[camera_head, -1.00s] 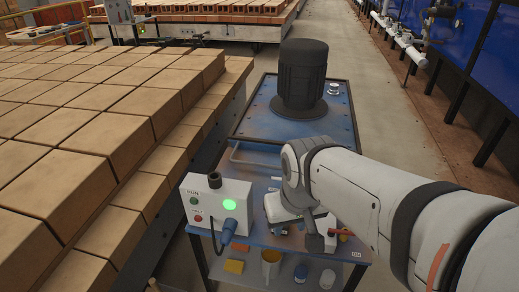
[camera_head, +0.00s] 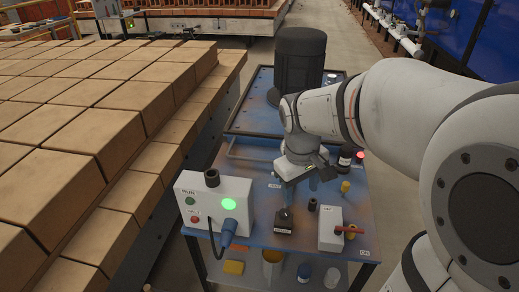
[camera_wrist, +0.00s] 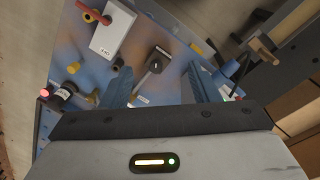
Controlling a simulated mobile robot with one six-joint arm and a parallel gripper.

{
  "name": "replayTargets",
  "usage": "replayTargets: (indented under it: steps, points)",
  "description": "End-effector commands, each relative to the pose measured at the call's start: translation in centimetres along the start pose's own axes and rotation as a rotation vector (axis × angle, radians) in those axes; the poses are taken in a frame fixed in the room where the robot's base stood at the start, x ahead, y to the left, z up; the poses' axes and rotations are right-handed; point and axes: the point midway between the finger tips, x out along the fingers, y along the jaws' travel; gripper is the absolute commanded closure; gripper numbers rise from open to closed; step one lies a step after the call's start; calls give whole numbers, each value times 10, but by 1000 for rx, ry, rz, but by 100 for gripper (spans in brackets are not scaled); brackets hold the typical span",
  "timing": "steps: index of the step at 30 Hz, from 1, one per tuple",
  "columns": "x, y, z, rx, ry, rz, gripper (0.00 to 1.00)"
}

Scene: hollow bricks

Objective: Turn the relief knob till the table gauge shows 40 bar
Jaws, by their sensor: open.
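In the wrist view my gripper (camera_wrist: 158,70) shows both blue fingers spread. I cannot make out a gauge dial or its reading.
A white box with a red lever (camera_head: 330,228) stands right of the knob, near small yellow and black fittings. A control box (camera_head: 215,205) with a lit green lamp and cable stands left. A red lamp (camera_head: 360,155) glows behind. A black motor (camera_head: 300,62) stands farther back. Bricks (camera_head: 80,130) fill the left.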

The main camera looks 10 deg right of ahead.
Motion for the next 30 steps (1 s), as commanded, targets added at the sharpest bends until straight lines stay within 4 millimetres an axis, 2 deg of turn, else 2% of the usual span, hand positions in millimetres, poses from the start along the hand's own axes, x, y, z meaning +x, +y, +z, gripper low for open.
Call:
replayTargets:
  steps: [1,6,9,13,20,23,30]
  points:
    - [24,2,-19,-72,-42,5,45]
    - [73,9,-74,-305,-167,20,45]
    - [104,10,-102,-428,-235,23,45]
    - [133,11,-126,-542,-299,25,45]
    - [154,11,-141,-617,-341,24,45]
    - [164,12,-138,-621,-344,24,45]
    - [200,16,-126,-619,-345,22,45]
